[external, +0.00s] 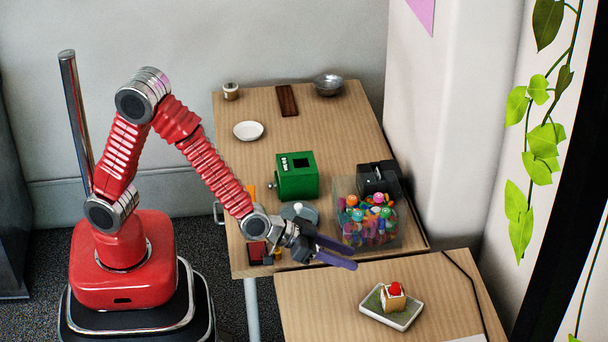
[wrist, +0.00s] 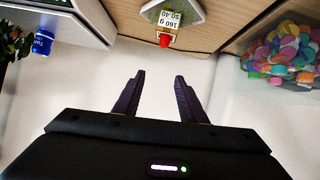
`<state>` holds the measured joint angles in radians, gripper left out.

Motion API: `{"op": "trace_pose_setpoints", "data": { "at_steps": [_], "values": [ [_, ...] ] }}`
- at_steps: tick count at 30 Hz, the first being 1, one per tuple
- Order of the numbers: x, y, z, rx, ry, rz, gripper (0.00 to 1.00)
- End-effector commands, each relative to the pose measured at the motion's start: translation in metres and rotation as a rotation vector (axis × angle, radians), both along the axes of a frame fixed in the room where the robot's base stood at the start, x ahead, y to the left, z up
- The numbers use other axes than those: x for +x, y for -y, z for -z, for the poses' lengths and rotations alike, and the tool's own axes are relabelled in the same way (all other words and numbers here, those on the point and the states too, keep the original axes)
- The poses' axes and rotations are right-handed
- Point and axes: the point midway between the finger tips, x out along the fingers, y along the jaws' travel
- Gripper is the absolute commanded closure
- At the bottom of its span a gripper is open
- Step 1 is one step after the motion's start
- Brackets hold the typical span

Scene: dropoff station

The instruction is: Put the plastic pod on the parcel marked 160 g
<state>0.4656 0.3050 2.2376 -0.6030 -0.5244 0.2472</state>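A small cream parcel (external: 391,302) stands on a grey-green tray (external: 402,320) on the near table. In the wrist view its label (wrist: 169,18) reads 160 g, upside down. A small red piece (external: 395,288) sits on top of the parcel; it also shows in the wrist view (wrist: 164,40). It looks like a pod, but its kind is hard to tell. Several colourful plastic pods (external: 371,221) fill a clear bin, also in the wrist view (wrist: 283,53). My gripper (external: 350,254) is open and empty, left of and above the parcel; its fingers (wrist: 159,84) are apart.
A green box (external: 297,177), a black device (external: 378,178), a white dish (external: 248,131) and a metal bowl (external: 328,85) stand on the far table. A dark cable (external: 462,270) lies on the near table. A blue can (wrist: 42,42) is in the wrist view.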

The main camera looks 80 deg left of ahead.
Motion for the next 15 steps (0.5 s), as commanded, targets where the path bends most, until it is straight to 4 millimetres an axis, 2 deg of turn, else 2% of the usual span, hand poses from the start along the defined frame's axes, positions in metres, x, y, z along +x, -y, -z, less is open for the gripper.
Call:
{"op": "trace_pose_setpoints", "data": {
  "at_steps": [1,3,8,15],
  "values": [
    [-0.003,-0.006,-0.012,-0.013,-0.011,0.007,0.62],
    [-0.010,-0.012,-0.024,-0.025,-0.035,0.024,0.62],
    [-0.030,-0.028,-0.050,-0.043,-0.090,0.059,0.62],
    [-0.068,-0.058,-0.083,-0.045,-0.172,0.097,0.62]
  ]
}}
